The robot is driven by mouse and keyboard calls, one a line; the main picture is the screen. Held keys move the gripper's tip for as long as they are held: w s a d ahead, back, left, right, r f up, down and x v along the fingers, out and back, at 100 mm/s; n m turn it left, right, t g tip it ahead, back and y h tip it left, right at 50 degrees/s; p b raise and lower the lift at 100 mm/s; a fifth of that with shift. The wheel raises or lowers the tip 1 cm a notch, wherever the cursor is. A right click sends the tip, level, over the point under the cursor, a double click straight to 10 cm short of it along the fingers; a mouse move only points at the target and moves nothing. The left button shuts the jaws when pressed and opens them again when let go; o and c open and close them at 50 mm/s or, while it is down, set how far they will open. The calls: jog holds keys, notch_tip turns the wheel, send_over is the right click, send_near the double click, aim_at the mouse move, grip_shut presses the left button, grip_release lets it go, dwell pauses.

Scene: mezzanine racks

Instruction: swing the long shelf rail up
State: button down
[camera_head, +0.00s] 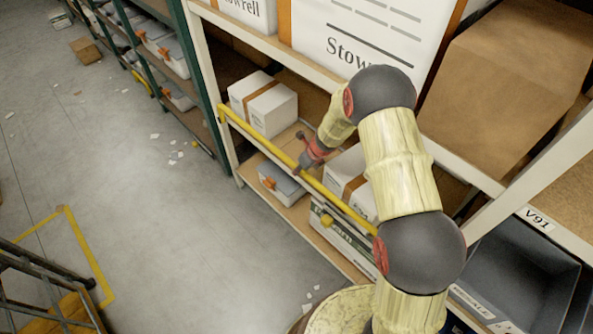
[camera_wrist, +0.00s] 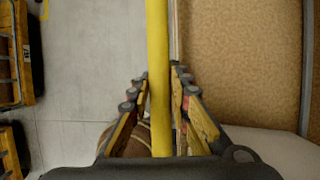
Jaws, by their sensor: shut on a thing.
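The long shelf rail (camera_head: 257,136) is a yellow bar. It runs slantwise across the front of the rack's middle shelf, from the left post down to the right, where my arm hides its end. My gripper (camera_head: 303,164) is on the rail near its middle. In the wrist view the rail (camera_wrist: 157,40) runs straight up and down between the fingers of my gripper (camera_wrist: 159,80), which are shut on it.
White boxes with brown tape (camera_head: 264,105) stand on the shelf behind the rail. A lidded grey bin (camera_head: 282,184) sits on the lower shelf. A large brown carton (camera_head: 508,80) is above right. The aisle floor (camera_head: 150,230) at left is mostly clear, with paper scraps.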

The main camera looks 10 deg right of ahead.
jog(key=shift+w+d, duration=0.1)
jog(key=shift+d, duration=0.05)
jog(key=c, duration=1.7)
grip_release()
jog(key=shift+o, duration=0.2)
